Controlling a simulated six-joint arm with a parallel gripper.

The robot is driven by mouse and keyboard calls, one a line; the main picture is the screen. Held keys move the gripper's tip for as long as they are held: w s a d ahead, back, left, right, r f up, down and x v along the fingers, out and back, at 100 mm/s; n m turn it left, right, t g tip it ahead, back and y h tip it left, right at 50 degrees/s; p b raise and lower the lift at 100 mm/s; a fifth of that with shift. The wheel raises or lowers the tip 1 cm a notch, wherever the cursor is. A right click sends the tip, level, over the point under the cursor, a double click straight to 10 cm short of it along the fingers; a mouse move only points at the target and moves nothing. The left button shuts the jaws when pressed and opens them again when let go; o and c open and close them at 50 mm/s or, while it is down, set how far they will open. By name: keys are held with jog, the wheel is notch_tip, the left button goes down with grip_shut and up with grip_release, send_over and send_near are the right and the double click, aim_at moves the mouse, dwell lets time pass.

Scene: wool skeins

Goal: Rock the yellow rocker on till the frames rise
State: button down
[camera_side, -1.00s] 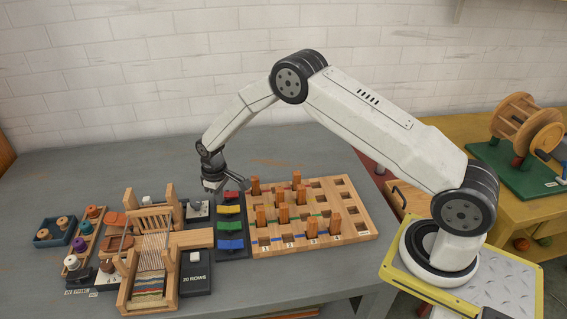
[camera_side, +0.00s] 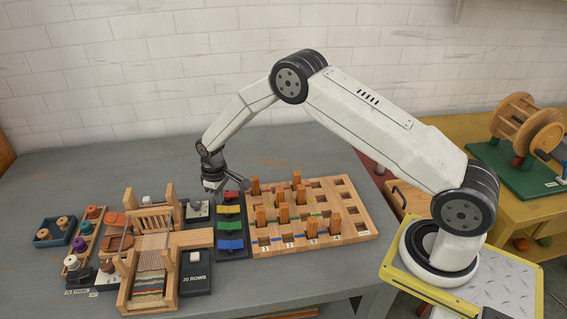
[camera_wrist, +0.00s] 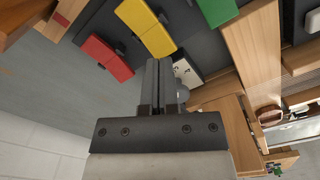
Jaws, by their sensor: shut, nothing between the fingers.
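The yellow rocker (camera_side: 229,210) sits in a dark panel between a red rocker (camera_side: 233,196) and a green rocker (camera_side: 230,225), with a blue one nearer the front. In the wrist view the yellow rocker (camera_wrist: 146,28) lies just beyond my fingertips, beside the red rocker (camera_wrist: 105,58). My gripper (camera_side: 215,191) is shut and empty, low at the panel's far end. In the wrist view its fingers (camera_wrist: 160,64) end close to the yellow rocker's edge; I cannot tell whether they touch. The loom's wooden frames (camera_side: 155,217) stand over the warp, left of the panel.
A pegboard (camera_side: 348,214) with orange pegs stands right of the panel. The loom carries striped cloth (camera_side: 150,284). A black box (camera_side: 195,279) marked 20 ROWS sits beside it. Spools and a blue tray (camera_side: 42,241) are at far left. The back of the table is clear.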

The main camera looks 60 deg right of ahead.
aim_at(221, 208)
jog(key=shift+f, duration=1.4)
dwell(1.4)
jog(key=shift+r, duration=3.5)
jog(key=shift+r, duration=0.1)
jog(key=s+r+m+t, duration=0.1)
jog(key=s+r, duration=0.5)
jog(key=s, duration=0.7)
jog(key=s+r+m+t, duration=0.1)
jog(key=s+r, duration=0.5)
jog(key=s, duration=0.8)
jog(key=shift+d+m+t, duration=0.15)
jog(key=shift+m+t, duration=0.15)
jog(key=shift+m, duration=0.2)
